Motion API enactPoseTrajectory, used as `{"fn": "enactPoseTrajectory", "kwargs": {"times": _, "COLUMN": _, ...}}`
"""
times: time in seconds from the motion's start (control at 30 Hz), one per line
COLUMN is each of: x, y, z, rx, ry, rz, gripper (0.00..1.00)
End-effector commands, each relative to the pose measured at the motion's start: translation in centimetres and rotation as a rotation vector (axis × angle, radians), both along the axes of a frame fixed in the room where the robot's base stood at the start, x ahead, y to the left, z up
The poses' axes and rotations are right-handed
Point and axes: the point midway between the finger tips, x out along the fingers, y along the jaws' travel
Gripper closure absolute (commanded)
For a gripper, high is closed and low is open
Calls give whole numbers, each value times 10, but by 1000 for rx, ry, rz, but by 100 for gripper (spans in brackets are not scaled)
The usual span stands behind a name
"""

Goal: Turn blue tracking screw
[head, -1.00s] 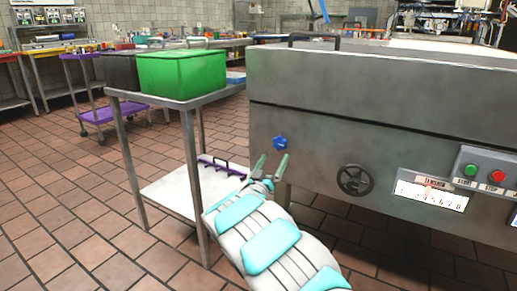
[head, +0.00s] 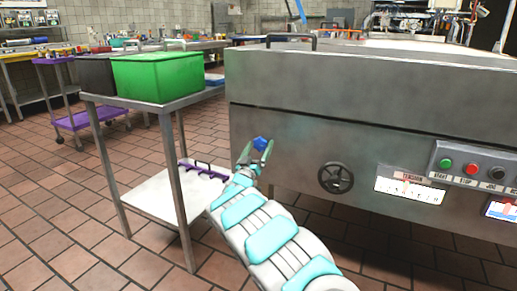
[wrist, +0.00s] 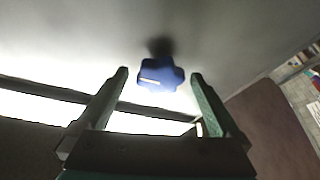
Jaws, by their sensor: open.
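The blue tracking screw (head: 261,143) is a lobed knob on the left part of the grey machine's front panel (head: 300,140). In the wrist view the blue knob (wrist: 160,75) lies ahead of and between my open fingers, with a pale mark on its face. My gripper (head: 256,149) is open in front of the knob, with a finger on each side of it in the head view. The wrist view also shows my gripper (wrist: 158,76) empty. I cannot tell whether a finger touches the knob.
A black handwheel (head: 336,178) and a tension scale (head: 410,189) are to the right on the panel. Start and stop buttons (head: 458,165) are farther right. A metal table (head: 160,105) with a green bin (head: 166,77) stands to the left.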

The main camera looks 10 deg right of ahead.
Motion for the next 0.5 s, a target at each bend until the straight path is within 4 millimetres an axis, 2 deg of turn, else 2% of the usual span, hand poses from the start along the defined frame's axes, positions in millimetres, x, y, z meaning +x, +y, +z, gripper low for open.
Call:
{"fn": "enactPoseTrajectory", "kwargs": {"times": 0.17, "x": 0, "y": 0, "z": 0, "rx": 0, "ry": 0, "rz": 0, "gripper": 0}}
{"fn": "enactPoseTrajectory", "kwargs": {"times": 0.5, "x": 0, "y": 0, "z": 0, "rx": 0, "ry": -1, "rz": 1, "gripper": 38}}
